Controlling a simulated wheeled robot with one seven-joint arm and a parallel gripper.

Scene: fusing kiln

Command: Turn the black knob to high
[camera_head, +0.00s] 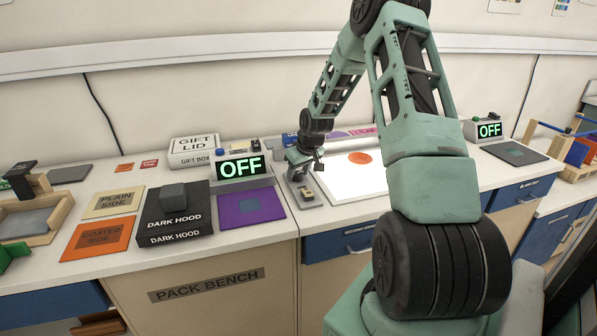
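My gripper (305,167) hangs pointing down over the bench, above a small grey box (309,199) with a pale top. The gripper is small in this view, so I cannot tell whether its fingers are open or touch anything. I cannot make out a black knob for certain; it may be hidden by the gripper or too small to see. A grey unit (240,183) left of the gripper has a lit display reading OFF, with small controls on top. A second unit (483,131) at the far right also reads OFF.
A black DARK HOOD box (176,234), a purple mat (274,208), an orange COATED SIDE sheet (98,238) and a white GIFT LID box (194,149) lie to the left. A white sheet with an orange disc (359,158) lies right of my gripper.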

